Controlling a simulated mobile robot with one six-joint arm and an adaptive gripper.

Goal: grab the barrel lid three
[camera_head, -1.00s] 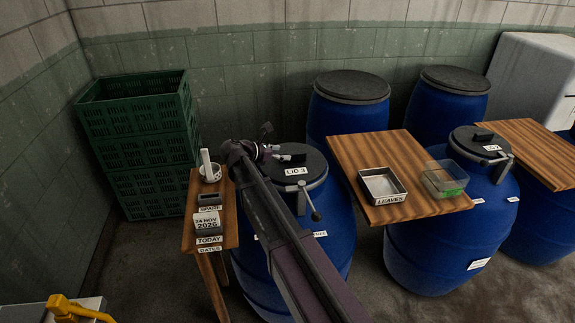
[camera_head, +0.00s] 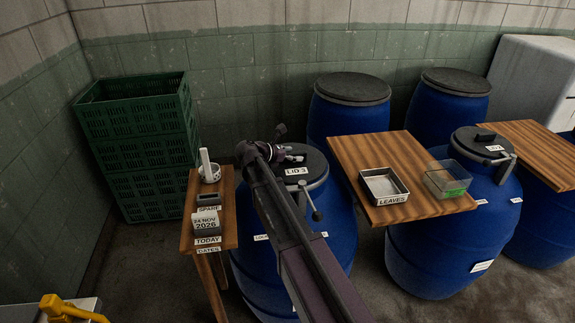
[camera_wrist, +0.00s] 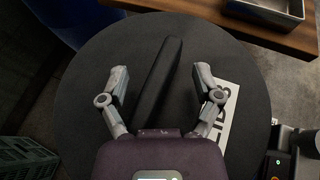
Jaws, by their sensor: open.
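The lid labelled LID 3 (camera_head: 314,168) is a dark round lid on a blue barrel (camera_head: 335,225), left of the wooden board. In the wrist view the lid (camera_wrist: 85,85) fills the middle, with a raised dark bar handle (camera_wrist: 158,78) across it and a white label (camera_wrist: 238,115) at right. My gripper (camera_wrist: 160,80) is open above the lid, one finger on each side of the bar. I cannot tell how far above the bar the fingertips are. In the head view my gripper (camera_head: 290,155) is over the lid, and my arm hides part of the barrel.
A wooden board (camera_head: 375,150) right of the lid holds a metal tray labelled LEAVES (camera_head: 383,186) and a clear box (camera_head: 447,178). A small table (camera_head: 228,190) with date cards stands left. Green crates (camera_head: 140,150) and more blue barrels (camera_head: 348,115) stand behind.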

